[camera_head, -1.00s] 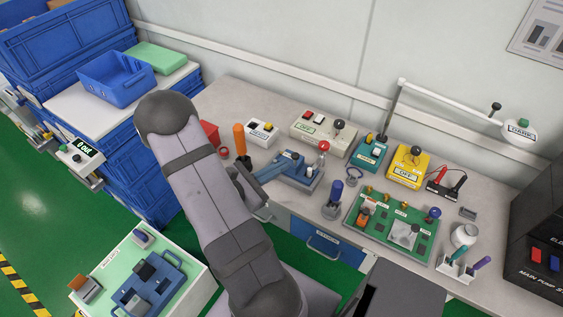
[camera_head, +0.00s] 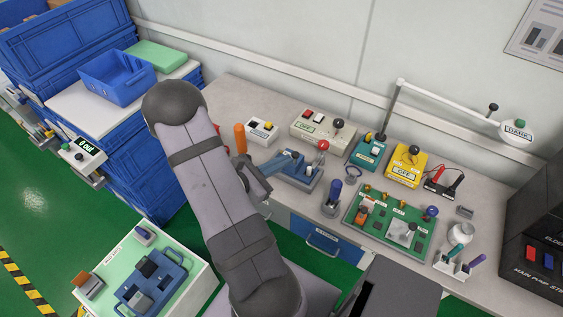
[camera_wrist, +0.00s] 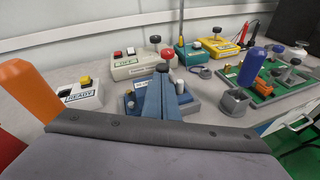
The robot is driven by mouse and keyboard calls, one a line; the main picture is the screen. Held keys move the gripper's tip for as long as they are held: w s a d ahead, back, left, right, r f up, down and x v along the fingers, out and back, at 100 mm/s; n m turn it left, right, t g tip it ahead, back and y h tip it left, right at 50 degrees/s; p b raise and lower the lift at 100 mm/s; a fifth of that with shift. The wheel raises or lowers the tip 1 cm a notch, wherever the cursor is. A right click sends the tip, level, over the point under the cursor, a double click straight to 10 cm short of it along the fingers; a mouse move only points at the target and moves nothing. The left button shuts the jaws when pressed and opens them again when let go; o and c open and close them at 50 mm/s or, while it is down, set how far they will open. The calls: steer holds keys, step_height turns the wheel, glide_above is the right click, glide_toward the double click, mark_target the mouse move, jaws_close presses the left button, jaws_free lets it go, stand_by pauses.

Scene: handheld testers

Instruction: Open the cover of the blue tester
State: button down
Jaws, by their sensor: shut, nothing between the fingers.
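My gripper (camera_head: 295,155) has blue-grey fingers, pressed together and empty. In the wrist view the fingers (camera_wrist: 165,84) point forward over a low blue device (camera_wrist: 133,103) on the bench. Another blue device (camera_head: 172,292) with a dark grey block lies in a pale green tray (camera_head: 203,272) at lower left. I cannot make out a cover on either one.
An orange handle (camera_head: 239,138) stands close left of the fingers. A white READY box (camera_head: 262,130), an OFF box (camera_head: 316,127), a teal box (camera_head: 371,155) and a yellow box (camera_head: 406,166) line the back. A blue-handled tool (camera_head: 332,199) and green board (camera_head: 374,235) are on the right.

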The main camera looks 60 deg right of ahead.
steer(key=shift+d+r, duration=0.1)
steer(key=shift+r, duration=0.1)
steer(key=d+r+y+p, duration=0.3)
steer(key=y+p, duration=0.1)
steer(key=p, duration=0.4)
steer(key=shift+d+r+n+t+p, duration=0.15)
steer(key=shift+r+n+t+p, duration=0.15)
steer(key=shift+n+p, duration=0.1)
steer(key=d+y+p, duration=0.2)
steer(key=shift+r+p, duration=0.2)
steer(key=shift+p, duration=0.1)
steer(key=shift+d+p, duration=1.15)
steer(key=shift+d, duration=0.35)
steer(key=d+f+y, duration=0.1)
steer(key=d+f, duration=0.2)
steer(key=d, duration=0.5)
steer(key=shift+n+y+b, duration=0.3)
steer(key=shift+y+b, duration=0.1)
steer(key=shift+d, duration=0.1)
